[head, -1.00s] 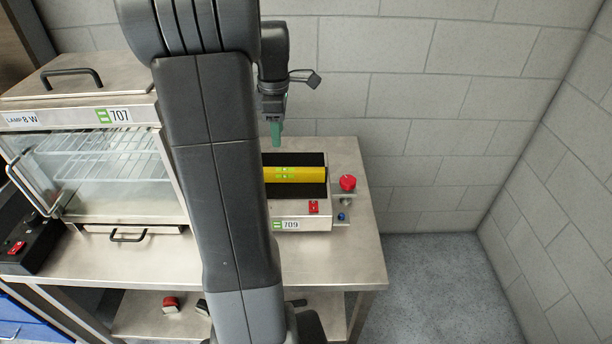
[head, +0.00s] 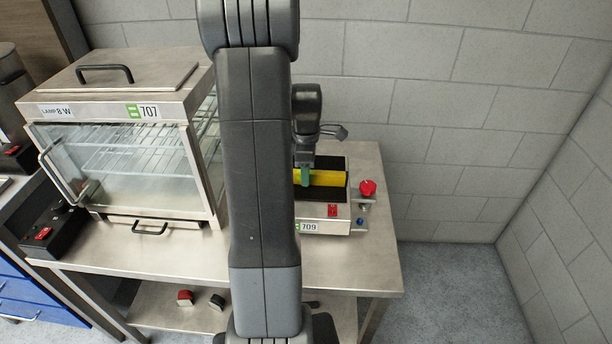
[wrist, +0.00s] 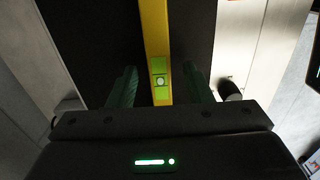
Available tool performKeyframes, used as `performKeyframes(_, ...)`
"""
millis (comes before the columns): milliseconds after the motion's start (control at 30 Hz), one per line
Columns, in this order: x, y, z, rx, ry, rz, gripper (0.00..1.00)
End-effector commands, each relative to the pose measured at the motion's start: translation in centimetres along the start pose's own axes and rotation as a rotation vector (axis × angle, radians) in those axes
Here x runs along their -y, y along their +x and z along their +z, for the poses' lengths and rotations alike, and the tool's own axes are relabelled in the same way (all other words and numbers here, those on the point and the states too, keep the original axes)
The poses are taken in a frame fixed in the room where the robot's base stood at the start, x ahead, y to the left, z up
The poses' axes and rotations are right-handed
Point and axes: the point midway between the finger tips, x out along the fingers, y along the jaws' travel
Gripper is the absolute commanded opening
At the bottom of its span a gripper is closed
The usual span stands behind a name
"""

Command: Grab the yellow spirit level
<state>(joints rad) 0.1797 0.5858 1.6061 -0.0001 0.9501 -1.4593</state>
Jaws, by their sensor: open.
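The yellow spirit level (head: 329,179) lies on the black top of a small steel appliance labelled 709 (head: 322,217). My arm hides its left end in the head view. In the wrist view the level (wrist: 154,40) runs up the middle of the picture, with a green vial near its close end. My gripper (head: 305,178) is over the level in the head view. In the wrist view its two green fingers (wrist: 160,86) are apart, one on each side of the level, with nothing held between them. I cannot tell how far down the fingers reach beside it.
A steel and glass display cabinet labelled 707 (head: 120,150) stands to the left on the steel table (head: 180,255). A red knob (head: 367,188) is just right of the appliance. A block wall (head: 430,90) is behind. The floor at right is clear.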

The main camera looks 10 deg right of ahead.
Motion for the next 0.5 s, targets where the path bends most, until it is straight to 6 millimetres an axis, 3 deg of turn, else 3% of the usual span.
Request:
performKeyframes(100, 0.04, 1.05, -0.02, 0.000, 0.000, -0.002, 0.45)
performKeyframes(367, 0.01, 1.23, -0.02, 0.000, 0.000, 0.001, 0.43)
performKeyframes(500, 0.00, 1.21, -0.02, 0.000, 0.000, 0.001, 0.16)
